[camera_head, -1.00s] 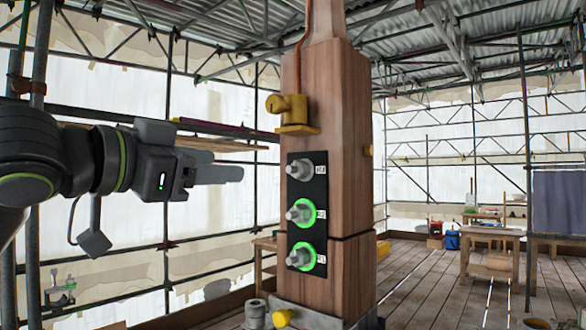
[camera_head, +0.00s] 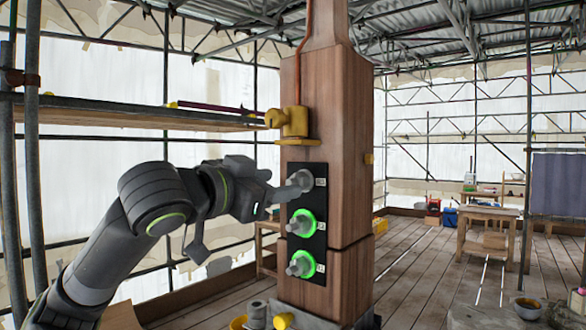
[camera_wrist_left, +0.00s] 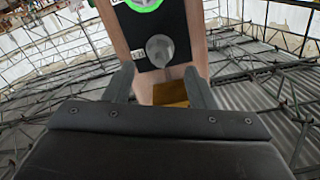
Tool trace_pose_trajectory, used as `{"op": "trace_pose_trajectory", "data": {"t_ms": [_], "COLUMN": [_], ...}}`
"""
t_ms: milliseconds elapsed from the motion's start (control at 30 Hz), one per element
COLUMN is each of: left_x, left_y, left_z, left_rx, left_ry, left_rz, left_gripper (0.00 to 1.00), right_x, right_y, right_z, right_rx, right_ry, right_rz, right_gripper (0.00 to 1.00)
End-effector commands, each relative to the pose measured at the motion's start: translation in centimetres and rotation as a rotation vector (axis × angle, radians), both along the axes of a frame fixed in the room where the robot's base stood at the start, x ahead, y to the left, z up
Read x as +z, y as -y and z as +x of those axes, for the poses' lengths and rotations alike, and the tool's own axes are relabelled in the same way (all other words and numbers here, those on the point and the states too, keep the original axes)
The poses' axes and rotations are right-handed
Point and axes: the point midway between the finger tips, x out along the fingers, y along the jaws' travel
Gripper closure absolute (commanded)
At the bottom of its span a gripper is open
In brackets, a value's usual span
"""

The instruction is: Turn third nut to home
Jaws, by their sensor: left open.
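A black panel (camera_head: 318,206) on the wooden post (camera_head: 345,130) carries three grey nuts in a column. The top nut (camera_head: 303,179) has no green ring; it also shows in the left wrist view (camera_wrist_left: 160,46). The middle nut (camera_head: 300,223) and bottom nut (camera_head: 299,264) each have a glowing green ring. My left gripper (camera_head: 287,192) is open at the top nut and partly covers it. In the left wrist view, the nut lies between and slightly beyond the fingertips (camera_wrist_left: 159,72); contact cannot be told. My right gripper is out of view.
A yellow fitting (camera_head: 294,125) juts from the post above the panel. A scaffold shelf (camera_head: 140,117) runs at the left, above my arm. A yellow knob (camera_head: 284,320) sits at the post's base. A wooden table (camera_head: 488,218) stands farther back right, with open plank floor before it.

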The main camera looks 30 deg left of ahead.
Motion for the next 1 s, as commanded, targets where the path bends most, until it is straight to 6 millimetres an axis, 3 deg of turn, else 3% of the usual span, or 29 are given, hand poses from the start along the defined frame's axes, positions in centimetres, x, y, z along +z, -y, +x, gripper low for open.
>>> {"op": "trace_pose_trajectory", "data": {"t_ms": [400, 867, 1000], "left_x": [0.2, 0.0, 0.0], "left_y": [0.4, 0.4, 0.4], "left_z": [4.5, 5.3, 5.3], "left_rx": [-0.003, 0.001, 0.0], "left_ry": [-0.001, 0.0, 0.0], "left_rz": [-0.003, 0.0, 0.0], "left_gripper": [0.5, 0.5, 0.65], "right_x": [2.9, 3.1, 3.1], "right_y": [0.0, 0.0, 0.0], "right_z": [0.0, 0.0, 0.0], "right_rx": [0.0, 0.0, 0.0], "right_ry": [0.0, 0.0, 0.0], "right_rz": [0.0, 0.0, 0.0], "right_gripper": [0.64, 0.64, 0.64]}}
